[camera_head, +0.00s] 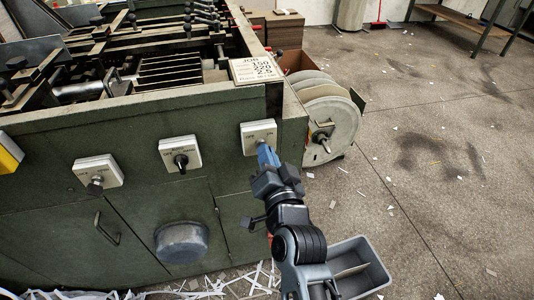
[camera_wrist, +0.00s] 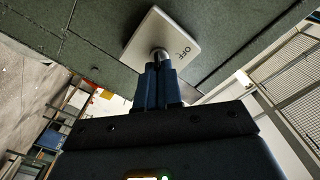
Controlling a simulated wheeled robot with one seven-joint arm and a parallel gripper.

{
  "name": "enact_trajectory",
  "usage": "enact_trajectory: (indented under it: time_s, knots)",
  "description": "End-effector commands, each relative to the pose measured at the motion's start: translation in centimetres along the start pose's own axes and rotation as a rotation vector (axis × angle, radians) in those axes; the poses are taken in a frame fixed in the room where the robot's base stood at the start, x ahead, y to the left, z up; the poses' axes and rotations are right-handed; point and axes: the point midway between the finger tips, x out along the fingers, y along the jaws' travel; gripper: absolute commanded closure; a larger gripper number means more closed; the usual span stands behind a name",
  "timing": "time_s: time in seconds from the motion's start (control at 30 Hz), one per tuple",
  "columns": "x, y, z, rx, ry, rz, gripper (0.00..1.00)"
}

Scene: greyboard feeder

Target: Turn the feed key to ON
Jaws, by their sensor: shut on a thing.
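A white switch plate (camera_head: 257,133) is on the right end of the green machine's front, near its corner. In the wrist view the plate (camera_wrist: 170,33) bears the word OFF; other lettering is hidden or too small to read. The key (camera_wrist: 159,55) sticks out of this plate, and only its metal base shows. My gripper (camera_head: 264,150) reaches up to the plate from below right. Its blue fingers (camera_wrist: 158,72) are closed together on the key and hide its bow. I cannot tell which way the key points.
Two similar plates with dark knobs, one in the middle (camera_head: 180,154) and one at left (camera_head: 98,174), are on the same front. A round reel (camera_head: 333,128) stands right of the machine corner. A grey bin (camera_head: 365,272) is on the floor beside my arm. Open floor lies right.

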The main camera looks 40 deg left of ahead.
Motion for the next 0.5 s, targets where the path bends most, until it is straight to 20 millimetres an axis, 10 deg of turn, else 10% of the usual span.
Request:
enact_trajectory:
  time_s: [0.5]
  knots:
    - [0.01, 0.12, 0.0, 0.092, 0.0, 0.001, 1.0]
